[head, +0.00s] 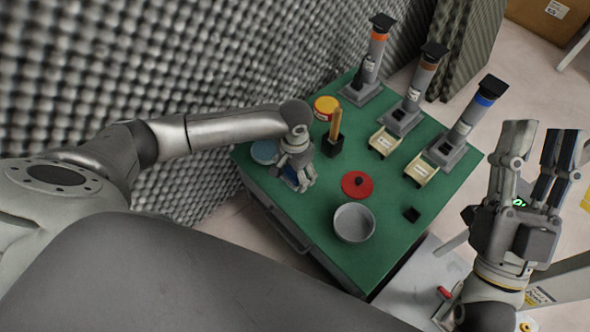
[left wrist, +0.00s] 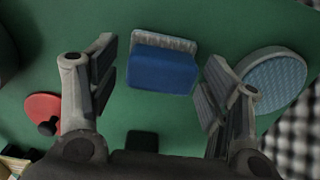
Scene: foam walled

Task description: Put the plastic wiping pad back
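The wiping pad (left wrist: 163,70), a blue block with a light grey textured edge, lies over the green table top in the left wrist view. My left gripper (left wrist: 158,82) is open, with one finger on each side of the pad and a visible gap to both. In the head view my left gripper (head: 297,181) points down at the left part of the table and mostly hides the pad; only a bit of blue shows. A round light blue disc (left wrist: 272,80) lies right of the gripper in the wrist view. My right gripper (head: 537,160) is raised, open and empty, right of the table.
The green table (head: 318,235) holds a grey bowl (head: 354,223), a red lid with black knob (head: 357,184), a black holder (head: 333,145) with a yellow handle, a yellow tin (head: 326,107), cream trays (head: 421,169) and upright dispensers (head: 465,125). A foam wall (head: 200,60) stands behind.

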